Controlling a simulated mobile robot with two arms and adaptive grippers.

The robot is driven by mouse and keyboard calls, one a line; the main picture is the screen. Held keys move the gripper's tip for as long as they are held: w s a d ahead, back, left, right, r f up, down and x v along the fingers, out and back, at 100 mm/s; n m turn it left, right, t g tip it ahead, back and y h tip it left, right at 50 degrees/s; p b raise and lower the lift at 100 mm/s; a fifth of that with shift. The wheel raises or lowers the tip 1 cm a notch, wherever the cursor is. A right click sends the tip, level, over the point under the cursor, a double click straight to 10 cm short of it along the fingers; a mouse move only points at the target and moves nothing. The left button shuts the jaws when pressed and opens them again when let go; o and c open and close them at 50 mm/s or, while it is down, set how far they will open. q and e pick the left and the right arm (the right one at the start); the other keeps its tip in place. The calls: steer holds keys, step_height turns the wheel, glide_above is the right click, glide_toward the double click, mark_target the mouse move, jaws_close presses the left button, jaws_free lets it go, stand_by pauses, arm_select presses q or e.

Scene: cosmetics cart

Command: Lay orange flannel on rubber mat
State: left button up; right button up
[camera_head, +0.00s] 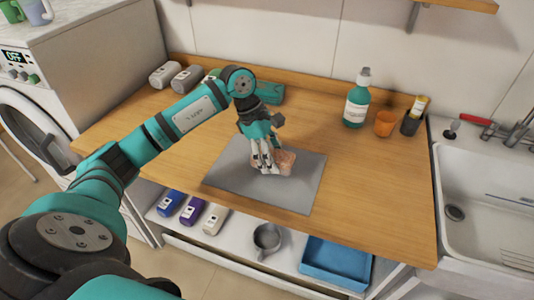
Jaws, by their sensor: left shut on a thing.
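A crumpled, pale orange-pink flannel (287,162) is at the fingers of my left gripper (267,166). The gripper points down over the grey rubber mat (300,197) and is shut on the flannel. The flannel shows beside and behind the fingers, over the middle of the mat. I cannot tell whether its underside touches the mat. The mat lies flat on the wooden counter (385,200) near its front edge. My right gripper is not in view.
A teal pump bottle (355,108), an orange cup (385,123) and a dark holder (410,123) stand at the back right. A sink (485,185) is at the right. Rolled cloths (166,74) lie back left. A shelf below holds bottles, a metal pot (267,238) and a blue tray (335,262).

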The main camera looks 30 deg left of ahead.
arm_select(q)
steer(key=a, duration=0.1)
steer(key=w+a, duration=0.1)
steer(key=shift+w+a+f, duration=0.1)
steer(key=shift+a+f, duration=0.05)
steer(key=shift+a, duration=0.2)
step_height(320, 180, down, 3)
steer(key=shift+d+r+p, duration=0.1)
steer(key=shift+r+p, duration=0.1)
steer(key=shift+p, duration=0.75)
steer(key=shift+f, duration=0.4)
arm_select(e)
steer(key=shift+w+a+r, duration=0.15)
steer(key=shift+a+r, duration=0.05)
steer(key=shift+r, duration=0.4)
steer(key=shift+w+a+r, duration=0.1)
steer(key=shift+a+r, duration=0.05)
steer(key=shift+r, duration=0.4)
arm_select(q)
steer(key=shift+f, duration=0.1)
steer(key=shift+f+b, duration=0.15)
steer(key=shift+b, duration=0.15)
steer(key=o, duration=1)
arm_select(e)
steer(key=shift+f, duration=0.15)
arm_select(q)
steer(key=shift+r, duration=0.2)
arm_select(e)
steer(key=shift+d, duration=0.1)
